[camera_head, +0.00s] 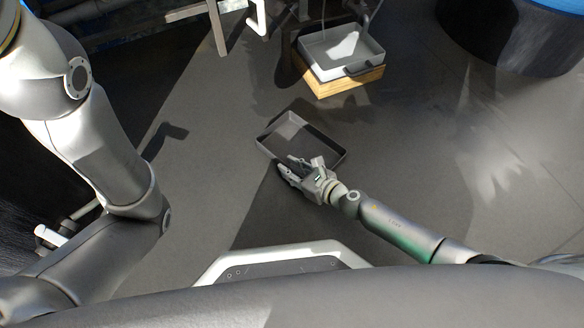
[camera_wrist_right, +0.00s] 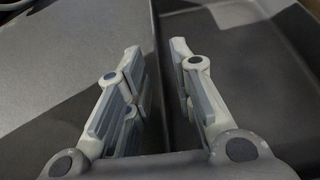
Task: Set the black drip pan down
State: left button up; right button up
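The black drip pan (camera_head: 302,138) is a shallow rectangular tray. It appears to lie flat on the dark floor in the middle of the head view, and it looks empty. My right gripper (camera_head: 287,168) is at the pan's near edge. In the right wrist view, the pan (camera_wrist_right: 245,45) fills the right side, and its wall runs up between the two fingers of my right gripper (camera_wrist_right: 160,55). The fingers are apart, with a gap showing beside the wall. My left arm comes in from the left; its gripper is outside the view.
A grey tray (camera_head: 318,58) with a handle sits on a wooden block (camera_head: 343,84) behind the pan. A dark round container with a blue top (camera_head: 515,30) stands at the back right. White frame legs (camera_head: 216,25) stand at the back. Floor left and right of the pan is clear.

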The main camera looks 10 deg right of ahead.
jog(key=shift+r, duration=0.1)
jog(key=shift+r+p, duration=0.25)
jog(key=shift+p, duration=0.15)
jog(key=p+v, duration=0.2)
jog(key=v, duration=0.8)
jog(key=shift+s+d, duration=0.1)
jog(key=shift+s, duration=0.05)
jog(key=shift+v, duration=0.85)
